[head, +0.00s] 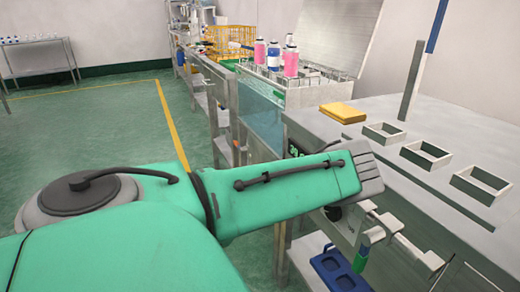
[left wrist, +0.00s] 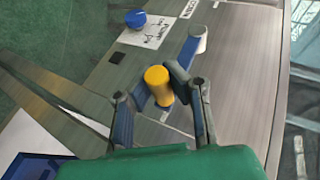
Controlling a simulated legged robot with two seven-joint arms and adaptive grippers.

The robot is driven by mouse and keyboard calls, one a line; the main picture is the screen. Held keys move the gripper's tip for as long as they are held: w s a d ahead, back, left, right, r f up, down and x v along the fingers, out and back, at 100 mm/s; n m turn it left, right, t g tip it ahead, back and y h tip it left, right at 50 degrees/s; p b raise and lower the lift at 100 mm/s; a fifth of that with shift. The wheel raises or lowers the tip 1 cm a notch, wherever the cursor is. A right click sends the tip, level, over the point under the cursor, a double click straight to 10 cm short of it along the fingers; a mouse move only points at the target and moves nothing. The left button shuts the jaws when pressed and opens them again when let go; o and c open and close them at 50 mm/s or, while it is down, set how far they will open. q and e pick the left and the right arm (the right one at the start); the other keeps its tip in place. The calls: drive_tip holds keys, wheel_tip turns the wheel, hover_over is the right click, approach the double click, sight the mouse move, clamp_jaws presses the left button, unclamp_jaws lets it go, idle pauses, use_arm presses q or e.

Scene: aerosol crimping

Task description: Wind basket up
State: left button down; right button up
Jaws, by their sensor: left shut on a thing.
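In the left wrist view, an upright yellow handle (left wrist: 158,88) stands between the fingers of my left gripper (left wrist: 157,84), which is shut on it. A blue crank arm (left wrist: 187,54) runs from near the handle up and right to a pale round hub (left wrist: 199,37) on a grey metal panel. In the head view my left arm covers most of this spot. A metal rack with pink and blue bottles (head: 290,62), possibly the basket, sits above a glass-sided tank (head: 262,120). My right gripper is not in view.
A blue knob (left wrist: 136,18) sits on the panel beside a printed label (left wrist: 150,32). A grey bench (head: 440,120) with square openings and a yellow block (head: 343,112) stands at the right. A blue tray (head: 340,272) lies low beside it. Green floor is clear at the left.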

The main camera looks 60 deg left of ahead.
use_arm(q)
drive_tip(key=shift+d+f, duration=0.4)
drive_tip(key=c, duration=1.5)
unclamp_jaws()
drive_tip(key=shift+o, duration=0.2)
drive_tip(key=shift+r, duration=0.25)
drive_tip(key=shift+r, duration=0.1)
drive_tip(key=v, duration=1.2)
drive_tip(key=shift+a, duration=0.1)
